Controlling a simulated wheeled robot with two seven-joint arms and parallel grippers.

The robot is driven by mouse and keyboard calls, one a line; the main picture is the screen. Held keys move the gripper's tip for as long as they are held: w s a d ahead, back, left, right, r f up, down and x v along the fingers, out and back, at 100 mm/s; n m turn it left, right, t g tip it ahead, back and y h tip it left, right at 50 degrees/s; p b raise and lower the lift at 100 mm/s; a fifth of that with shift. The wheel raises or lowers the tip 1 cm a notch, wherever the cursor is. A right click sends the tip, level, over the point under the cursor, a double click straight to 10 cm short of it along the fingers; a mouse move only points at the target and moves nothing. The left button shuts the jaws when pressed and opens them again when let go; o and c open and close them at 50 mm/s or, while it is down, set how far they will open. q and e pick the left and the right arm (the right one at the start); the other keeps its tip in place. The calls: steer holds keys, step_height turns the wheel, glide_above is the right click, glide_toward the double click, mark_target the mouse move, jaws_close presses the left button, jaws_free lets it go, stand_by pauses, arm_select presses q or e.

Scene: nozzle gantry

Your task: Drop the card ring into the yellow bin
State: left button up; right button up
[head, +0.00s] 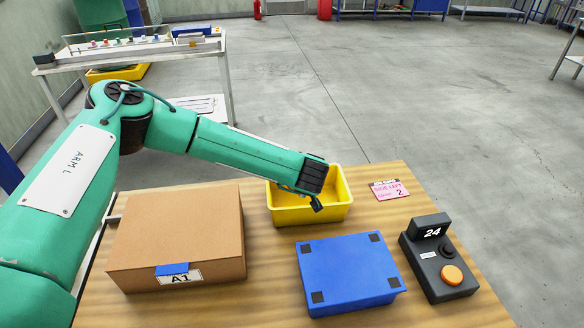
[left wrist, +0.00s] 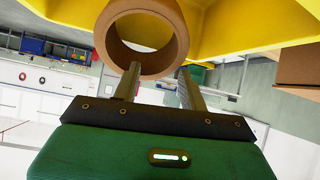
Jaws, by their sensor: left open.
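The card ring (left wrist: 101,38) is a brown cardboard hoop in the left wrist view. It lies just past my left gripper's fingertips, overlapping them in the picture, with yellow bin wall around it. I cannot tell whether it touches the fingers or the bin. The yellow bin (head: 318,216) stands at the back of the wooden table, and its wall fills the top of the left wrist view (left wrist: 240,20). My left gripper (head: 317,206) is over the bin, its two fingers (left wrist: 160,72) apart. The ring is not distinguishable in the head view. My right gripper is not seen.
On the wooden table (head: 205,308), a cardboard box (head: 175,232) stands left and a blue box (head: 347,270) in front of the bin. A black button unit (head: 430,262) and a pink card (head: 390,190) lie right. A bench (head: 130,58) stands behind my left arm.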

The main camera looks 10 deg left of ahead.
arm_select(q)
steer(key=shift+r, duration=0.35)
steer(key=shift+r+p, duration=0.35)
steer(key=shift+p, duration=0.35)
steer(key=shift+s+d+r+b, duration=0.15)
steer(key=shift+s+d+b, duration=0.1)
steer(key=shift+s+b, duration=0.15)
steer(key=b+v, duration=0.2)
steer(key=v, duration=0.9)
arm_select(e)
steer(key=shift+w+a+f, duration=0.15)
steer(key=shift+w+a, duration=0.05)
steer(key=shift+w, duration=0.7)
